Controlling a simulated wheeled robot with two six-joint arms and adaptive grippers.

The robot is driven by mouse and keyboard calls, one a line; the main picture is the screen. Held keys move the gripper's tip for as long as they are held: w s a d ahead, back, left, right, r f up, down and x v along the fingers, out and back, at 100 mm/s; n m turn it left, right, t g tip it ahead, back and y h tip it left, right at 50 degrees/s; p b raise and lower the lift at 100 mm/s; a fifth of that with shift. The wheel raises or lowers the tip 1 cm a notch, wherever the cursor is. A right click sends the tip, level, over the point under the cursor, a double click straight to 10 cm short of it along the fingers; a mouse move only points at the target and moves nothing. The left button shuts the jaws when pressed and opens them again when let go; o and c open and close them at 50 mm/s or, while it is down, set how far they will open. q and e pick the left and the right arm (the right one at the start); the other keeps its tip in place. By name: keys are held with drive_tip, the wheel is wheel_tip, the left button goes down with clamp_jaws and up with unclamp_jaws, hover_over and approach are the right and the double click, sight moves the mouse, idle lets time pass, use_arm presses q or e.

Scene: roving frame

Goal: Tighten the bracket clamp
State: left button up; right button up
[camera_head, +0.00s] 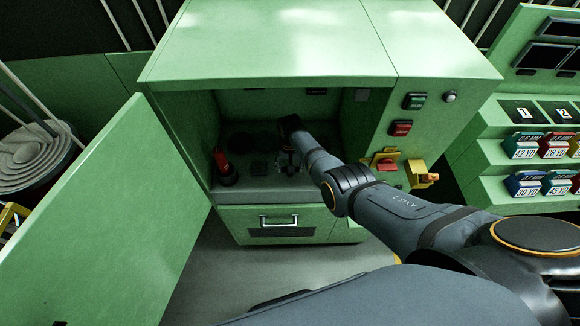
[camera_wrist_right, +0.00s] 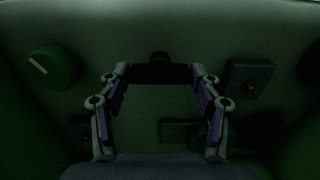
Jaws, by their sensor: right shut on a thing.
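My right arm reaches into the open green cabinet (camera_head: 283,55), and my right gripper (camera_head: 286,166) is low inside it, near the cabinet floor. In the right wrist view, the two fingers of my right gripper (camera_wrist_right: 160,84) are shut on a dark bar (camera_wrist_right: 160,74), one fingertip at each end. A small round dark knob (camera_wrist_right: 159,57) shows just beyond the bar's middle. The bar seems part of the bracket clamp, but the view is too dark to be certain. In the head view my arm and wrist mostly hide it. My left gripper is not in view.
A red-topped part on a dark base (camera_head: 224,168) stands left inside the cabinet. The open door (camera_head: 110,220) is at left. A drawer handle (camera_head: 279,220) is below. A green dial (camera_wrist_right: 52,68) and dark switch box (camera_wrist_right: 249,80) flank the fingers. Bins (camera_head: 523,145) stand right.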

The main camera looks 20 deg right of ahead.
drive_tip(key=o, duration=1.1)
drive_tip(key=shift+o, duration=0.2)
wheel_tip(320, 180, up, 12)
